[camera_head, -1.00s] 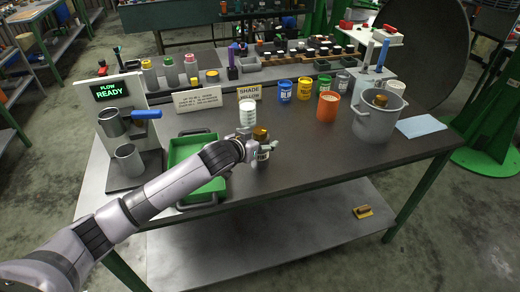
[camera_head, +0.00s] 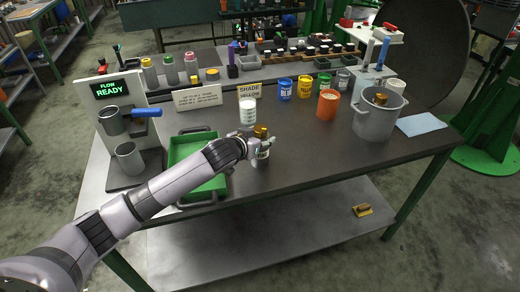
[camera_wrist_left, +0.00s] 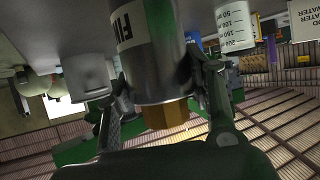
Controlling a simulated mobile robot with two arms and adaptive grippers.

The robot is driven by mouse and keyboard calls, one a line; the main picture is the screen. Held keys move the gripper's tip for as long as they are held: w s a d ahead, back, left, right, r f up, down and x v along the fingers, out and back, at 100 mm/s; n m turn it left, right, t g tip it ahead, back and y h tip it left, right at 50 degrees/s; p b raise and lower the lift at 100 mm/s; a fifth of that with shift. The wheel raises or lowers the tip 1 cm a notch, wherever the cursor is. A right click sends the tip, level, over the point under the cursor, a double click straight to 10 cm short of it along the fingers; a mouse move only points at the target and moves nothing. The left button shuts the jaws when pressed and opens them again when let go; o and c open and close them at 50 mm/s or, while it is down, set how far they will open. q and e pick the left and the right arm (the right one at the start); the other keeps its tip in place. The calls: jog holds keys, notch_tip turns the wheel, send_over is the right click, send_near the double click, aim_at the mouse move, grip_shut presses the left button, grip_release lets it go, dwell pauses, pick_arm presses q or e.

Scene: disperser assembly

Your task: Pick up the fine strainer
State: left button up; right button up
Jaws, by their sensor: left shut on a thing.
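The fine strainer (camera_head: 262,150) is a metal cylinder with a brass-coloured top, upright near the table's front edge, right of the green tray. In the left wrist view the picture is upside down, and the strainer (camera_wrist_left: 150,50) shows a label partly reading "FIN" with its brass part (camera_wrist_left: 166,115). My left gripper (camera_head: 256,148) is shut on the strainer's body, one finger on each side, as the left wrist view (camera_wrist_left: 155,85) shows. I cannot tell whether the strainer's base touches the table. My right gripper is not in view.
A white graduated beaker (camera_head: 248,111) stands just behind the strainer. The green tray (camera_head: 185,150) lies to the left, near the flow stand (camera_head: 118,92). Paint cans, an orange container (camera_head: 328,105) and a large grey pot (camera_head: 376,122) stand to the right. The front right tabletop is clear.

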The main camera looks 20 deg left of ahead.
pick_arm(q)
grip_shut()
jog(key=shift+w+r, duration=0.1)
jog(key=shift+r, duration=0.05)
dwell(0.4)
